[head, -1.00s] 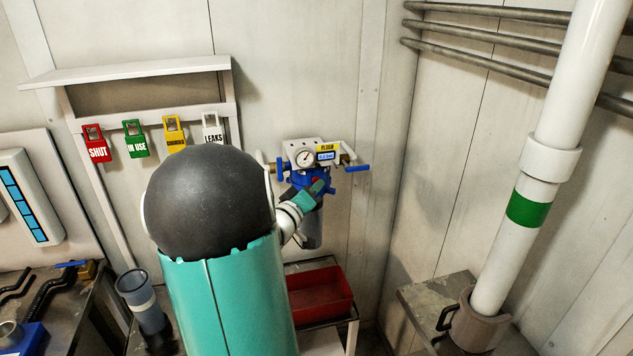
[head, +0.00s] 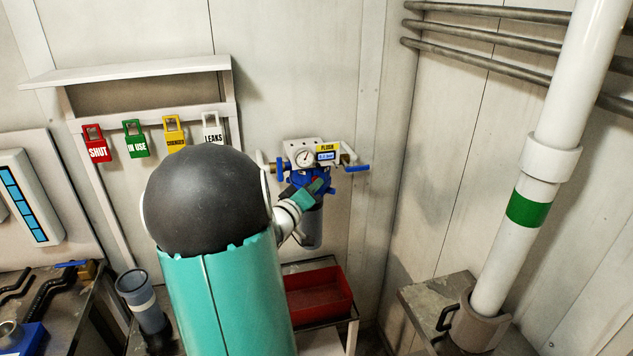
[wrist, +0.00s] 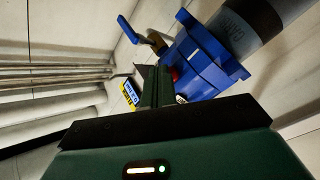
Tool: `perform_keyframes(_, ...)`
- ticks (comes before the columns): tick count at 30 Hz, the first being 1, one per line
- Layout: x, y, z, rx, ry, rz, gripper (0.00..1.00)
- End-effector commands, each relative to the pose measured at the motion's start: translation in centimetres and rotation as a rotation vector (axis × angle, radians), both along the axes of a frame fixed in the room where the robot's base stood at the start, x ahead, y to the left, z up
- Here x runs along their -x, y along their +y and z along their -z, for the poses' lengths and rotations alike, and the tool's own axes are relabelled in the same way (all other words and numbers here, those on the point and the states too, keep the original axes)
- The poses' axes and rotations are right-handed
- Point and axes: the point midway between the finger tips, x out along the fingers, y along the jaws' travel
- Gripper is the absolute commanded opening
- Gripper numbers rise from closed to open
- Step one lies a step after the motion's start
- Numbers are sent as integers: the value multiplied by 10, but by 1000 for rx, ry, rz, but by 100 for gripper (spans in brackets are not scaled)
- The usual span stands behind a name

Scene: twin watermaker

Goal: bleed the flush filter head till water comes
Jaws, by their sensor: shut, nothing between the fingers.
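The flush filter head (head: 327,174) is blue, on the back wall, with a grey bowl (head: 312,228) below and a round gauge (head: 305,158) above. In the wrist view the blue head (wrist: 203,62) is close, right of my fingers, with the bowl (wrist: 252,28) at upper right. A small red button (wrist: 174,74) shows on the head beside my fingertips. My gripper (head: 318,187) is shut and empty, in front of the head; its fingers also show in the wrist view (wrist: 158,82). I cannot tell whether they touch the button. No water is visible.
Blue-handled valves flank the head, left (head: 280,167) and right (head: 357,168). A red tray (head: 320,294) stands below. Hanging tags (head: 135,140) are at left. A white pipe (head: 540,180) with a green band is at right.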

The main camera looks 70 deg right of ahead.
Motion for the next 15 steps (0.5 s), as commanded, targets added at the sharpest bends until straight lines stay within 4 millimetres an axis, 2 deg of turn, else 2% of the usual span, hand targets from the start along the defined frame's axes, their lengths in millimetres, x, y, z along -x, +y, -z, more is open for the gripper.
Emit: perform_keyframes(15,3,6,-1,1,-1,-1,0)
